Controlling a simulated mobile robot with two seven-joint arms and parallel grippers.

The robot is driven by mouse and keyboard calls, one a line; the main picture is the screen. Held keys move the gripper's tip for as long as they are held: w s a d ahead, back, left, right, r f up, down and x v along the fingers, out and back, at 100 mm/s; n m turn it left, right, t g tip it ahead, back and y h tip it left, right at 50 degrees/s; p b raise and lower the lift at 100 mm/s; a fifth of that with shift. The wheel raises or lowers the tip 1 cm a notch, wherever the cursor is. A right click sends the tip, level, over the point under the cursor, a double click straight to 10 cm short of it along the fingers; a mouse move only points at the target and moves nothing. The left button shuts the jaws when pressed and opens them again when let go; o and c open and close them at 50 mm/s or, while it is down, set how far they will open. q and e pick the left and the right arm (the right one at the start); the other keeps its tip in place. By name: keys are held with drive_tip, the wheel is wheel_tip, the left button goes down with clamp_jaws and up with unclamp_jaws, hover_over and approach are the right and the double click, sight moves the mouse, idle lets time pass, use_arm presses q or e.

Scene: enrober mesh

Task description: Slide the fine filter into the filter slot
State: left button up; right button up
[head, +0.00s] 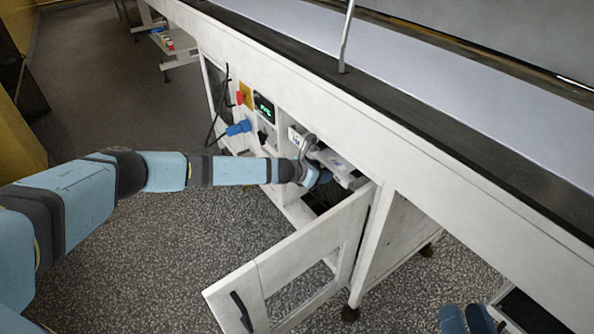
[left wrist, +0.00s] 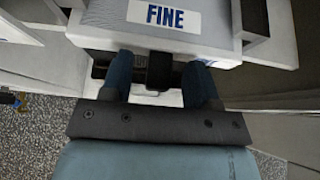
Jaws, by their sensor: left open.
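The fine filter (left wrist: 180,14), a white block with a blue FINE label, fills the top of the left wrist view. Its black handle (left wrist: 160,72) stands between the two blue fingers of my left gripper (left wrist: 160,64), which are open with gaps on both sides. In the head view the filter (head: 338,166) is at the cabinet opening, and my left gripper (head: 318,176) is close to it, partly hidden. My right gripper (head: 465,319) is partly cut off at the bottom right.
The cabinet door (head: 305,262) with a black handle stands open below my left arm. A blue connector (head: 238,128), a red knob and a green display are on the panel to the left. A conveyor belt (head: 420,75) runs above.

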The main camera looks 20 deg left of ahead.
use_arm(q)
drive_tip(key=p+v, duration=0.4)
drive_tip(key=v, duration=1)
use_arm(e)
drive_tip(key=s+d+f+g+h, duration=0.2)
drive_tip(key=d+f+g+h, duration=0.2)
drive_tip(key=f, duration=0.8)
drive_tip(key=shift+s+d+g, duration=0.2)
drive_tip(key=shift+d+g, duration=0.1)
drive_tip(key=shift+g, duration=0.2)
use_arm(q)
drive_tip(key=shift+w, duration=0.15)
drive_tip(key=shift+c, duration=0.2)
